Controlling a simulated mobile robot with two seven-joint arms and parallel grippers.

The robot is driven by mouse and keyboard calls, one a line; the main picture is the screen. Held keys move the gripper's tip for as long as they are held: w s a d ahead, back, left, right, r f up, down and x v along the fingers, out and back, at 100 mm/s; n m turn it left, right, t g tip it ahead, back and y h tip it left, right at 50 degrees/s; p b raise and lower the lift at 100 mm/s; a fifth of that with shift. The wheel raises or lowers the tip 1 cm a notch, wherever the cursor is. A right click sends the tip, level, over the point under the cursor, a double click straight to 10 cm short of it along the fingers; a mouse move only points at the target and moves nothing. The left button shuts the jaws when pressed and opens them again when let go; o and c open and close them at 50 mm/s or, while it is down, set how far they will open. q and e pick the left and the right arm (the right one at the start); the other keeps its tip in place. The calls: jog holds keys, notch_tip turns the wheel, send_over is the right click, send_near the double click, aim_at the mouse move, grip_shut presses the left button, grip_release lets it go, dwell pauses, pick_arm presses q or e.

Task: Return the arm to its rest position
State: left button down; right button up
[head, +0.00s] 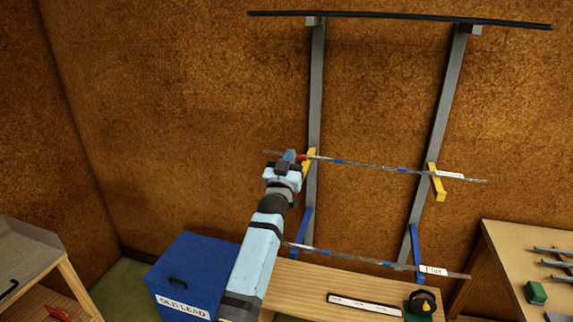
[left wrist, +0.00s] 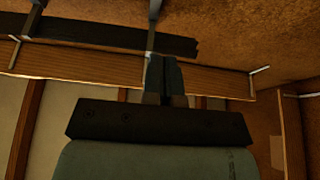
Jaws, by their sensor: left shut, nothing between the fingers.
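My left arm (head: 257,255) reaches up from the bottom of the head view. Its gripper (head: 289,156) is by the left yellow bracket (head: 311,161) of the wall rack, overlapping the left part of the upper thin strip (head: 380,167). I cannot tell whether it touches the strip or bracket. In the left wrist view the fingers (left wrist: 164,72) are together, with nothing between them. The upper strip lies across the two yellow brackets and has blue marks and a white label. My right gripper is not in view.
A lower strip (head: 370,260) lies across blue brackets (head: 416,246). A dark bar (head: 400,18) tops the rack. Below are a wooden bench (head: 300,282) with a white ruler-like strip (head: 364,304), and a blue OLD LEAD bin (head: 195,265). A table (head: 520,250) stands right.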

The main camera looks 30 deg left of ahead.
pick_arm(q)
jog(key=s+d+f+m+g+h+p, duration=0.1)
jog(key=s+d+f+m+g+h, duration=0.2)
jog(key=s+f, duration=0.65)
jog(key=s+d+f+m+g+h, duration=0.1)
jog(key=s+d+f+g+h, duration=0.1)
jog(key=s+d+f, duration=0.55)
jog(key=s+d+f+g+h, duration=0.1)
jog(key=s+d+f+g, duration=0.2)
jog(key=s+f, duration=0.6)
jog(key=s+d+f+m+g+h+p, duration=0.1)
jog(key=s+f, duration=0.7)
jog(key=s, duration=0.8)
jog(key=d+g+h, duration=0.1)
jog(key=d+g, duration=0.1)
jog(key=d, duration=0.1)
jog(key=shift+s+f+m, duration=0.2)
jog(key=shift+f+m, duration=0.1)
jog(key=shift+f, duration=0.05)
